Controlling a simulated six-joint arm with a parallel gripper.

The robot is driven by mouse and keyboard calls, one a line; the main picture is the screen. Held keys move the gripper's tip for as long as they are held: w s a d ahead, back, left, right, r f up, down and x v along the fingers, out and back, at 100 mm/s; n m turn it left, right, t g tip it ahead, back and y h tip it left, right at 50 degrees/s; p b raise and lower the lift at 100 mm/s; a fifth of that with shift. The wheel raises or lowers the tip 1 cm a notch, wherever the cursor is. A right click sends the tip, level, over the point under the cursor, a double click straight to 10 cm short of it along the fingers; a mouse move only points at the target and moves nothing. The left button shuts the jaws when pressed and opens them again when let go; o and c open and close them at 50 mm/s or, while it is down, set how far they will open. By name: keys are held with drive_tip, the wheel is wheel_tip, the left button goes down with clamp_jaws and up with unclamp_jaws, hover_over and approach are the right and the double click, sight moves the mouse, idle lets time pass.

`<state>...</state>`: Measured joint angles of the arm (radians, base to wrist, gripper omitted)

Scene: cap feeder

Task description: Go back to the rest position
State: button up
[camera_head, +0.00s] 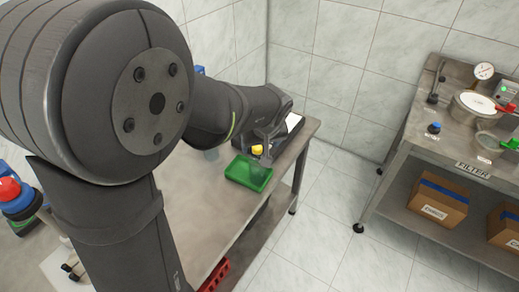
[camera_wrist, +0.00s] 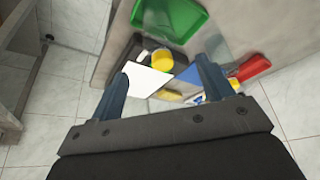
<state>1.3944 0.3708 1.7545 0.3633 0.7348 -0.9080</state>
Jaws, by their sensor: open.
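My gripper (camera_head: 268,140) is over the far end of the steel table in the head view, near the green tray. In the wrist view its two fingers (camera_wrist: 160,70) stand wide apart, with nothing held between them. A yellow round piece (camera_head: 257,149) shows just below the gripper, beside the green tray (camera_head: 248,172). The wrist view also shows the yellow piece (camera_wrist: 160,59) and the green tray (camera_wrist: 200,20). My arm hides much of the table's left part.
The steel table (camera_head: 225,225) has a dark object with a white top (camera_head: 294,121) at its far corner. The filter bench (camera_head: 445,140) stands at right, with cardboard boxes (camera_head: 434,200) below. Open floor lies between them.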

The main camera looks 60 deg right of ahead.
sight(258, 150)
drive_tip(key=shift+s+a+r, duration=0.15)
drive_tip(key=shift+r, duration=0.3)
drive_tip(key=x, duration=1.2)
drive_tip(key=shift+r, duration=1.05)
